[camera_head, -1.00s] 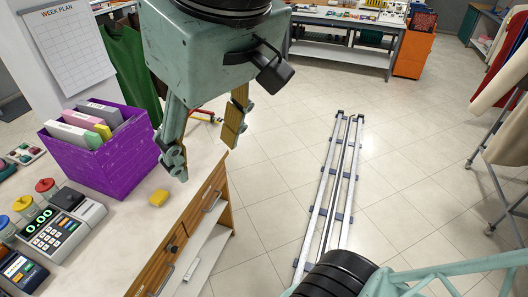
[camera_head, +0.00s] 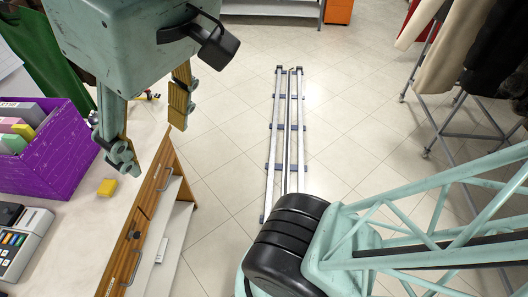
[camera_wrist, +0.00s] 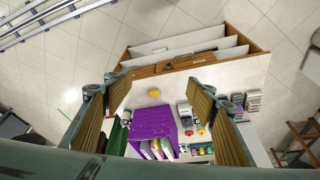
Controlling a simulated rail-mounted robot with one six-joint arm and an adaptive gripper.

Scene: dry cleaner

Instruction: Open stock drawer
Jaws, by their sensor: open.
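The counter (camera_head: 75,225) has wooden drawer fronts along its right side. One drawer front (camera_head: 157,183) has a metal handle; a nearer drawer front (camera_head: 117,262) has another handle. Both look closed, and I cannot tell which is the stock drawer. The wooden fronts (camera_wrist: 172,65) also show in the wrist view, beyond my fingertips. My gripper (camera_head: 152,145) is open and empty, with its wood-coloured finger pads spread apart. It hangs above the counter's far end and appears apart from both handles. It also shows in the wrist view (camera_wrist: 160,90).
A purple box of folders (camera_head: 60,150), a yellow block (camera_head: 107,188) and a payment terminal (camera_head: 20,240) stand on the counter. Open white shelves (camera_head: 175,240) lie below the drawers. The tiled floor to the right is clear up to the rail (camera_head: 285,140). A clothes rack (camera_head: 440,125) stands far right.

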